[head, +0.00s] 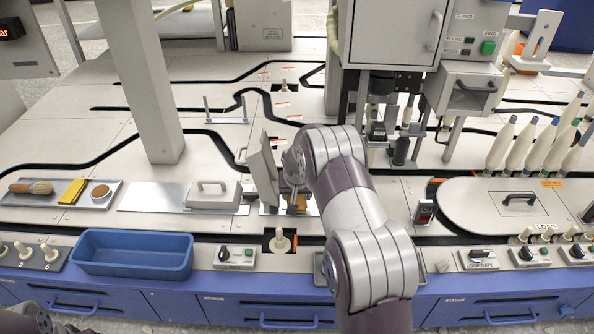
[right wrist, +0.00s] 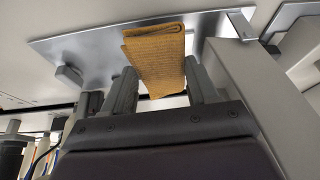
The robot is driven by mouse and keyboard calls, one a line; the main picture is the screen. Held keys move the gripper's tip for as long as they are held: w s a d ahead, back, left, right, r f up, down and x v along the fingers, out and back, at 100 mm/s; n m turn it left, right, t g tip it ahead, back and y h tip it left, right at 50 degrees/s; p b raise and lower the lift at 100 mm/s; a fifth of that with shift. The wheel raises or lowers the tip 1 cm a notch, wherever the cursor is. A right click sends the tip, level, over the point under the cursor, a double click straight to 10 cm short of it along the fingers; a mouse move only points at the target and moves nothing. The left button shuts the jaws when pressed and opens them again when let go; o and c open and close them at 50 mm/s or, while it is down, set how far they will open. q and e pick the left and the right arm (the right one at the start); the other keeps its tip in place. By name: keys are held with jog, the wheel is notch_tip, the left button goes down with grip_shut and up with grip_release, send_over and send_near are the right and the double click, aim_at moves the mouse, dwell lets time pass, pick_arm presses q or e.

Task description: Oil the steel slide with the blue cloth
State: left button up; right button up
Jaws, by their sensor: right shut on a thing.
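My right gripper (head: 292,190) is over the middle of the bench; in the right wrist view (right wrist: 163,88) its two fingers are shut on a folded ochre-brown cloth (right wrist: 156,55). The cloth hangs between the fingertips, in front of a bare steel plate (right wrist: 85,47); I cannot tell whether they touch. In the head view my arm hides most of this plate (head: 268,210), beside a raised grey panel (head: 262,168). No blue cloth shows. A folded yellow cloth (head: 73,191) lies on a metal tray (head: 30,199) at the left. My left gripper is not in view.
A brush (head: 32,188) and a round tin (head: 100,192) share the tray. A handled cover (head: 212,194) sits on a long pale plate (head: 145,197). A blue bin (head: 132,270) stands in front. A column (head: 142,80) and hanging machine (head: 392,35) limit room; bobbins (head: 520,145) stand right.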

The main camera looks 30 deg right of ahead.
jog(key=shift+r+p, duration=2.45)
jog(key=shift+r, duration=0.45)
